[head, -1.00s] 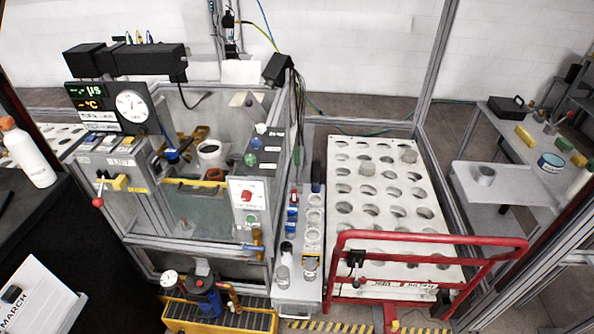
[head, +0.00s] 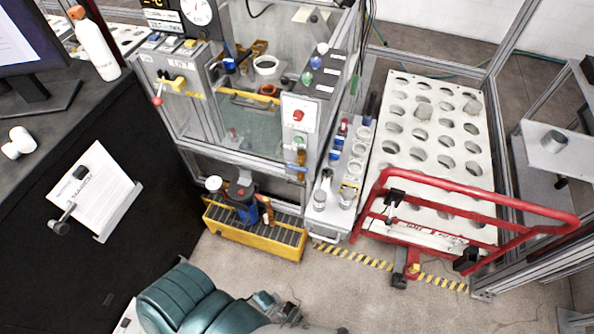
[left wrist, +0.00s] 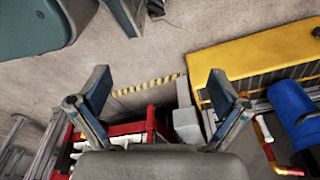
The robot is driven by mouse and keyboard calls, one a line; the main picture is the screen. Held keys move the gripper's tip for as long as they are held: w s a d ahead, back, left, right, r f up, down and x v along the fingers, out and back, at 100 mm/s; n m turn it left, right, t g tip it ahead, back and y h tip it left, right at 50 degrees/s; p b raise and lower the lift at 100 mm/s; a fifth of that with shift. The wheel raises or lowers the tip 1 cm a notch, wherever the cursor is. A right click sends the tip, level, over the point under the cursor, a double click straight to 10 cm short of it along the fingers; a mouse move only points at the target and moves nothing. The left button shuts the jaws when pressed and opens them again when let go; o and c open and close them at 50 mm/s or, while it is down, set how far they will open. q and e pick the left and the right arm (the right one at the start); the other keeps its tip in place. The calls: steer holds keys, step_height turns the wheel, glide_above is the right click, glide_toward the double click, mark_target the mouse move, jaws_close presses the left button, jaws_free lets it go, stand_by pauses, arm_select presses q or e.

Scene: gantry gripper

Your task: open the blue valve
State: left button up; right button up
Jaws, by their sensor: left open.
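Several blue parts show, and I cannot tell for sure which is the blue valve. A blue round knob (head: 316,62) sits between a white knob (head: 322,47) and a green knob (head: 306,78) on the grey panel of the glass-walled rig. My teal arm (head: 190,298) shows low in the head view, well away from the rig. My right gripper is not seen.
A yellow grated tray (head: 255,233) with a blue pump stands on the floor before the rig. A red-railed cart (head: 470,205) with a holed white board is at right. A black-sided desk (head: 60,130) is at left.

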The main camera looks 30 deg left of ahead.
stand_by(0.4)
arm_select(q)
steer(key=m+t+y, duration=0.4)
steer(key=m+t, duration=1.2)
steer(key=m, duration=1.5)
glide_toward(297, 167)
steer(key=d+v, duration=0.1)
steer(key=v, duration=0.6)
steer(key=shift+y, duration=0.3)
steer(key=x, duration=1.1)
steer(key=f+x, duration=0.1)
steer(key=x, duration=0.5)
steer(key=shift+w+a, duration=0.15)
steer(key=shift+a, duration=0.1)
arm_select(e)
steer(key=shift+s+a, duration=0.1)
